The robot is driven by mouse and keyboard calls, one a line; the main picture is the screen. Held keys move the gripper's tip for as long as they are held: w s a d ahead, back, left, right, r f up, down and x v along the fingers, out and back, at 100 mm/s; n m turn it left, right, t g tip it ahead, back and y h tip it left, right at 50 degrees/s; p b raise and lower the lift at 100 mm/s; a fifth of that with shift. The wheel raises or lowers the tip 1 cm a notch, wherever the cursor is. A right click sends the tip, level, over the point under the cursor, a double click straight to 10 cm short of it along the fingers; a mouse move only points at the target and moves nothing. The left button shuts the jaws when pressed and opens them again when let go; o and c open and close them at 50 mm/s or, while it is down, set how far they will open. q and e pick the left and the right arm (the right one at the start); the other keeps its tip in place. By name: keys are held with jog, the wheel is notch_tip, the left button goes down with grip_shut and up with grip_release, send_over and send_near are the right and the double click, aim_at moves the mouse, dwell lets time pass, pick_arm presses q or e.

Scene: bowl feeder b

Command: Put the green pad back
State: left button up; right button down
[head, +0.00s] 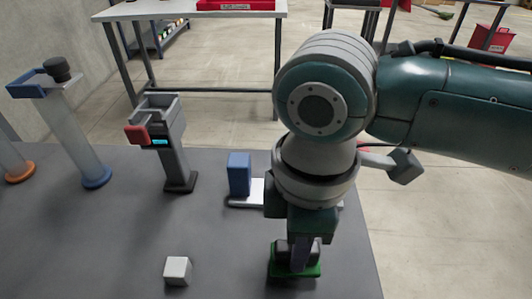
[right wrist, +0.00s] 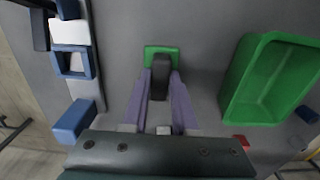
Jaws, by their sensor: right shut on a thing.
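The green pad (head: 312,270) is near the front of the grey table in the head view, with a dark block-like grip on top. My right gripper (head: 298,245) points down over it and is shut on that dark grip. In the right wrist view the pad (right wrist: 161,50) shows at the fingertips, with the dark grip between the two fingers of my right gripper (right wrist: 161,75). I cannot tell whether the pad touches the table or hangs just above it. My left gripper is not in view.
A white cube (head: 177,270) lies left of the pad. A blue block (head: 239,174) on a white base stands behind. A grey stand with a red part (head: 137,134) and posts are further left. A green bin (right wrist: 233,92) lies right of the pad in the wrist view.

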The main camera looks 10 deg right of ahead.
jog(key=shift+f, duration=0.85)
jog(key=shift+f, duration=0.2)
jog(key=c, duration=0.7)
grip_release()
jog(key=shift+r, duration=0.1)
